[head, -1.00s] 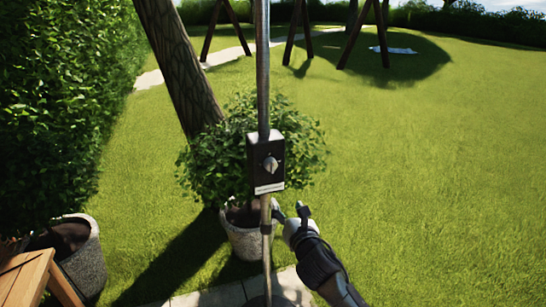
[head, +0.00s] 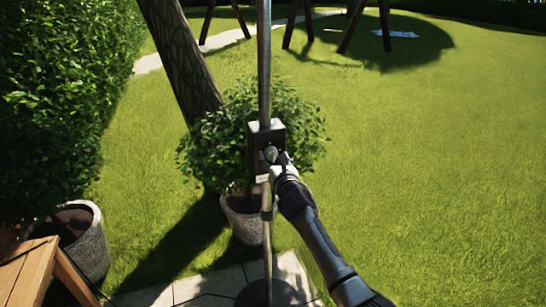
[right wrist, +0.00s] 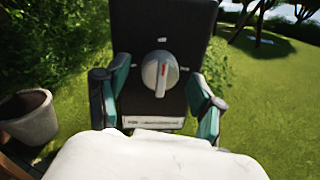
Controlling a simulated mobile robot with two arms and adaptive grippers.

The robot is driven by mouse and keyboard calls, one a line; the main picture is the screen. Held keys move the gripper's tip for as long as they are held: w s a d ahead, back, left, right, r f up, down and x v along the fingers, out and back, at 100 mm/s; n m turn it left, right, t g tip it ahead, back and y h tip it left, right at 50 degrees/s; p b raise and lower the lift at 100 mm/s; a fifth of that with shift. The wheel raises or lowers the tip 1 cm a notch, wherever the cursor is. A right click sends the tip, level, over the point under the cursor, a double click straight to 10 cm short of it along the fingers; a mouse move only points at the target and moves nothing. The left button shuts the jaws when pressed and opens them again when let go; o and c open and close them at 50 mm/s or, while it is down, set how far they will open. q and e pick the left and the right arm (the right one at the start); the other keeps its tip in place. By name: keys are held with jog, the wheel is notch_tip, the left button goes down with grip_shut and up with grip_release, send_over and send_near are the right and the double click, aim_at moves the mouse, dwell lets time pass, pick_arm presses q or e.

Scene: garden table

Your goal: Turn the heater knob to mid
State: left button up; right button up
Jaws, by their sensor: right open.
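The heater control box (head: 255,138) is dark and mounted on a metal pole. Its round grey knob (head: 271,154) is on the front face and partly covered by my gripper in the head view. In the right wrist view the knob (right wrist: 160,72) has a raised grip with a red mark, and a pale label strip lies below it. My right gripper (head: 279,163) is open in front of the box. In the right wrist view its fingers (right wrist: 158,97) stand to the left and right of the knob, apart from it. My left gripper is not in view.
The heater pole (head: 264,70) rises from a dark round base (head: 268,293) on paving. A potted bush (head: 243,222) stands just behind it. A wooden bench or chair (head: 32,272) and another pot (head: 90,243) are at lower left. Open lawn (head: 430,170) lies to the right.

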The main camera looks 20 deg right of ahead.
jog(key=shift+w, duration=0.35)
jog(key=c, duration=1.1)
jog(key=shift+c, duration=0.2)
